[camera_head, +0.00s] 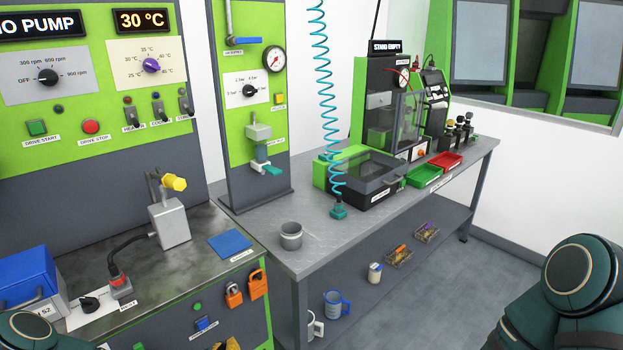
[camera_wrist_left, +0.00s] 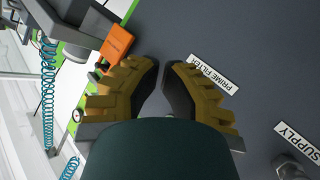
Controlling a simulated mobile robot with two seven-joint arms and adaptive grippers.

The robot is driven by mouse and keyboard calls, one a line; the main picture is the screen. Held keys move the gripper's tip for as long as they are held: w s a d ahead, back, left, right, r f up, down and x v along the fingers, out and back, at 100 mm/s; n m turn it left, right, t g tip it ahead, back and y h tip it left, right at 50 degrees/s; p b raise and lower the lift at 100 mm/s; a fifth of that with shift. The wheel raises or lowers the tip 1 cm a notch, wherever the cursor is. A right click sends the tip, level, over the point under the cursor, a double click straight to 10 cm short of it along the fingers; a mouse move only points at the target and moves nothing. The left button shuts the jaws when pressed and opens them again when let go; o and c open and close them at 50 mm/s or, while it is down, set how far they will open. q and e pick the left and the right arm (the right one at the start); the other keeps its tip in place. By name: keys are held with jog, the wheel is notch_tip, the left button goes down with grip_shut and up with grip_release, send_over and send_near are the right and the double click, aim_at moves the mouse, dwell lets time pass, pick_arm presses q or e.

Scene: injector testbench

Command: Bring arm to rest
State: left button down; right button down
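My left gripper (camera_wrist_left: 162,66) shows in the left wrist view with yellow-brown fingers and dark pads. The fingertips are a little apart, with nothing between them. It is in front of a dark grey panel labelled PRIME FILTER (camera_wrist_left: 214,74). An orange padlock (camera_wrist_left: 116,42) is just beyond the left finger. In the head view, only a yellow-brown bit of this gripper (camera_head: 229,344) shows at the bottom edge, below the orange padlocks. My left arm shows at the bottom left and my right arm at the right edge. My right gripper is out of the frame.
The left bench (camera_head: 190,262) carries a grey block with a yellow knob (camera_head: 172,213), a blue box (camera_head: 27,281) and a blue pad (camera_head: 230,242). The right bench (camera_head: 300,262) holds a grey cup (camera_head: 291,236), bins and a test stand.

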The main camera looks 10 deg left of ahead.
pick_arm(q)
jog(key=s+d+f+m+g+h, duration=0.1)
jog(key=s+d+m+g+h, duration=0.15)
jog(key=d, duration=0.45)
jog(key=s+d+f+m+g+h, duration=0.1)
jog(key=s+d+f+g+h, duration=0.15)
jog(key=d, duration=0.35)
jog(key=s+d+g, duration=0.3)
jog(key=s, duration=0.3)
jog(key=s+d+r+m+g, duration=0.1)
jog(key=s+d+g, duration=0.1)
jog(key=s+g, duration=0.2)
jog(key=shift+s+d+r+g, duration=0.3)
jog(key=shift+s+d, duration=0.1)
jog(key=shift+s, duration=0.7)
jog(key=shift+m, duration=0.25)
